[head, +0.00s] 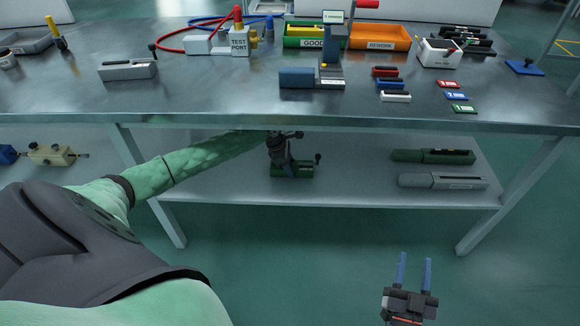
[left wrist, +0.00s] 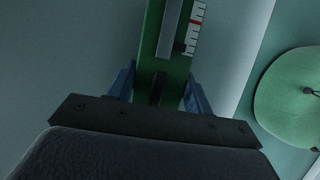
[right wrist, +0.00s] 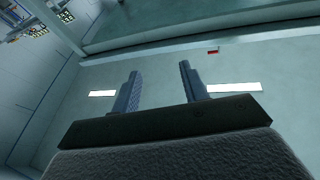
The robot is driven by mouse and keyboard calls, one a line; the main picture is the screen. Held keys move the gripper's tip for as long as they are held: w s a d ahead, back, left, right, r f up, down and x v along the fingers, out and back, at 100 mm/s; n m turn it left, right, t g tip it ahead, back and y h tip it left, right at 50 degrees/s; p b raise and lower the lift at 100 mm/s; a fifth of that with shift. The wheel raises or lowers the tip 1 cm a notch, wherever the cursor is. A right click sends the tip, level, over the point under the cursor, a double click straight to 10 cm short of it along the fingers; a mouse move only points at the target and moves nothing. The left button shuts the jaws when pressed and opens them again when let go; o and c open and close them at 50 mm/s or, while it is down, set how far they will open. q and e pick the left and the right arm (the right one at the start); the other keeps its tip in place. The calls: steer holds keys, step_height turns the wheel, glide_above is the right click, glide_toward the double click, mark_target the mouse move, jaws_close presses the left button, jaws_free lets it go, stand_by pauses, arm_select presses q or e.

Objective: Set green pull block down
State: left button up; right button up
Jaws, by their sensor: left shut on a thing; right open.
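The green pull block (head: 300,170) is at the lower shelf under the bench, below the bench's front edge. It has a dark knob at its right end. My left gripper (head: 279,158) reaches down to it from the left and is shut on it.
The lower shelf (head: 350,190) has bare room around the block. A dark green block (head: 432,156) and a grey block (head: 440,181) lie on its right. A beige block (head: 52,154) is at far left. The bench top (head: 220,100) overhangs the shelf.

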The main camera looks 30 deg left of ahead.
steer(key=shift+f, duration=0.55)
steer(key=shift+a+f+g, duration=0.1)
steer(key=shift+f+g, duration=0.4)
steer(key=shift+f, duration=0.2)
arm_select(q)
steer(key=o, duration=1.2)
steer(key=shift+f, duration=0.1)
steer(key=shift+s+a+r, duration=0.1)
steer(key=shift+r, duration=0.35)
steer(key=p+v, duration=0.1)
steer(key=v, duration=0.5)
steer(key=shift+a+r+p, duration=0.1)
steer(key=shift+r+p, duration=0.2)
steer(key=shift+r, duration=0.05)
arm_select(e)
step_height(320, 180, down, 15)
steer(key=s+g+h, duration=0.1)
steer(key=s+g, duration=0.1)
steer(key=g, duration=0.3)
steer(key=shift+s+r, duration=0.2)
steer(key=shift+s, duration=0.15)
steer(key=shift+a, duration=0.1)
